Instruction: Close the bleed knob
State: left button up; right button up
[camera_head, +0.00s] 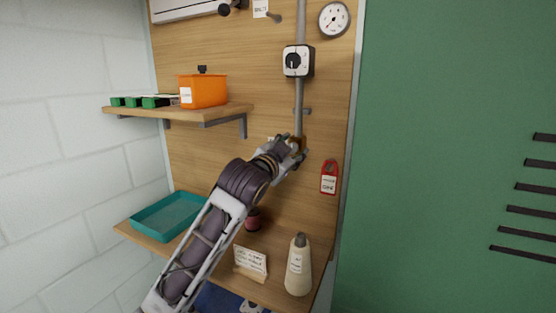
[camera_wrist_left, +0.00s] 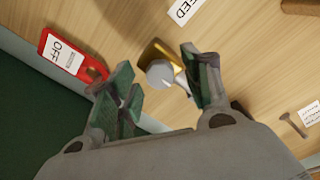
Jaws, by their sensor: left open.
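The bleed knob is a small grey round knob (camera_wrist_left: 160,73) on a brass fitting (camera_wrist_left: 152,51) in the left wrist view. In the head view the brass fitting (camera_head: 300,142) is at the bottom of the grey pipe, mostly hidden by my left gripper (camera_head: 297,152). In the left wrist view my left gripper (camera_wrist_left: 157,70) is open, its green-padded fingers on either side of the knob. I cannot tell if either finger touches it. A label ending in "ED" (camera_wrist_left: 184,9) is beside it. My right gripper is not in view.
A red "OFF" tag (camera_head: 329,177) hangs close right of the gripper. A black and white dial box (camera_head: 298,61) and a gauge (camera_head: 333,19) are above. A shelf (camera_head: 228,113) bears an orange bin (camera_head: 203,91). A cream bottle (camera_head: 298,266) and teal tray (camera_head: 167,215) stand below.

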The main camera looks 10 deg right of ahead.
pick_arm(q)
jog(key=v, duration=1.1)
jog(key=shift+s+a, duration=0.2)
jog(key=shift+f, duration=0.1)
dwell(0.4)
